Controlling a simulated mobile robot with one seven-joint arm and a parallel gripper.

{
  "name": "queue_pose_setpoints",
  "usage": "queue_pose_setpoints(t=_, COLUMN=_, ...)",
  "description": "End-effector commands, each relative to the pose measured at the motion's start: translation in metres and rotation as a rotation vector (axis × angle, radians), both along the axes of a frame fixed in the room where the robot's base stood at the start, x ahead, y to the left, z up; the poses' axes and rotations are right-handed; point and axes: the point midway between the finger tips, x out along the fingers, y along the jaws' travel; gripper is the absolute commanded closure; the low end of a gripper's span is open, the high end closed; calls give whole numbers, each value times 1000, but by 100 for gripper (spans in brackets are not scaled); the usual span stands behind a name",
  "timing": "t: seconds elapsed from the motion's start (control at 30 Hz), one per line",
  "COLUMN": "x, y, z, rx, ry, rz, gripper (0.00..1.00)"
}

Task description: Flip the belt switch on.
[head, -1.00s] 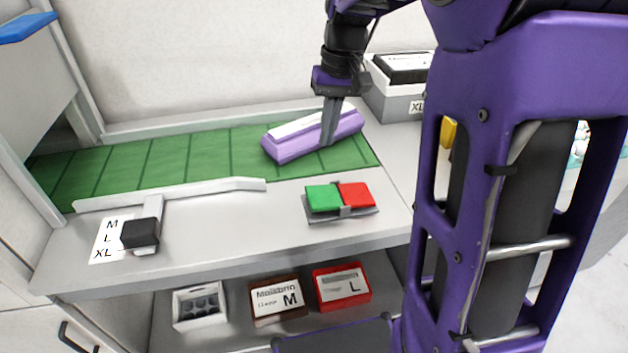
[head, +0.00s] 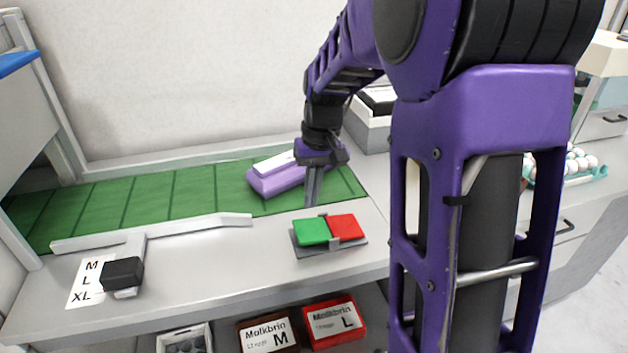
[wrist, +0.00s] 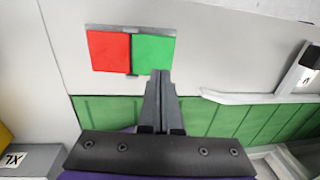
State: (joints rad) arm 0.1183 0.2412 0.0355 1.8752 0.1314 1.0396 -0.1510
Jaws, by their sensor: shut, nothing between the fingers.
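The belt switch has a green half (head: 311,232) and a red half (head: 346,227) on a grey plate on the bench. It also shows in the wrist view, with the red half (wrist: 109,50) on the left and the green half (wrist: 154,51) on the right. My gripper (head: 312,204) is shut and empty, pointing down just behind the switch. In the wrist view its fingertips (wrist: 158,76) appear just below the green half's edge. I cannot tell whether they touch it. The green belt (head: 130,205) runs behind, with a purple carton (head: 277,178) on it.
A white guide rail (head: 160,232) lies along the belt's front edge. A black lever knob (head: 121,273) stands beside the M, L, XL label (head: 86,282) at left. Boxes marked M (head: 267,335) and L (head: 332,321) sit on the shelf below. Eggs (head: 577,162) are at far right.

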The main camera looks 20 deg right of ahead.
Motion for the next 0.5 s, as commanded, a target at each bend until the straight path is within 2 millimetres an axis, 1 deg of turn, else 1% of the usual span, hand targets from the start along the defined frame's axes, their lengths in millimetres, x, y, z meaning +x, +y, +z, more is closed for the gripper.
queue_pose_setpoints(t=0.03, x=-1, y=2, z=-14, rx=1, ry=4, rz=0, gripper=100)
queue_pose_setpoints(t=0.2, x=0, y=5, z=-44, rx=1, ry=3, rz=0, gripper=100)
queue_pose_setpoints(t=0.33, x=0, y=7, z=-58, rx=1, ry=2, rz=0, gripper=100)
queue_pose_setpoints(t=0.5, x=0, y=8, z=-65, rx=0, ry=0, rz=0, gripper=100)
